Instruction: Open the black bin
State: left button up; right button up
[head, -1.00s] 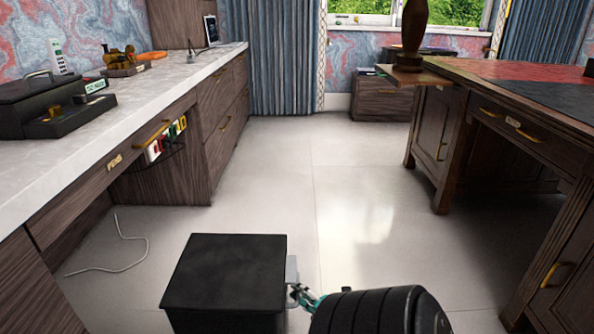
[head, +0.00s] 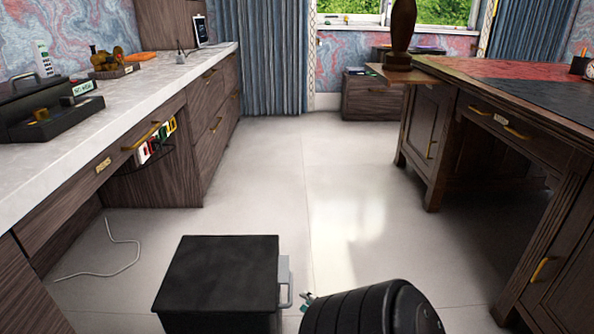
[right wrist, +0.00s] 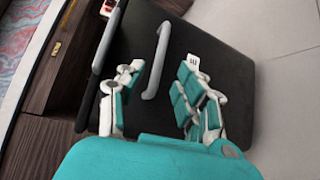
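The black bin (head: 218,272) stands on the floor at the bottom of the head view. It has a flat lid that lies closed and a grey handle (head: 288,290) on its right side. In the right wrist view the bin's dark front (right wrist: 222,78) shows two grey bar handles, one near the edge (right wrist: 108,42) and one in the middle (right wrist: 158,62). My right gripper (right wrist: 157,82) is open and empty, its teal fingers apart with the middle handle beyond and between them. In the head view it is mostly hidden behind my black arm. My left gripper is out of view.
A long counter (head: 130,112) with drawers runs along the left. A wooden desk (head: 480,105) stands at the right. A white cable (head: 112,262) lies on the floor left of the bin. The tiled floor (head: 300,180) between is clear.

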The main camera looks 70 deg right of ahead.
jog(key=v, duration=0.5)
jog(key=shift+s+a, duration=0.15)
jog(key=shift+s, duration=0.15)
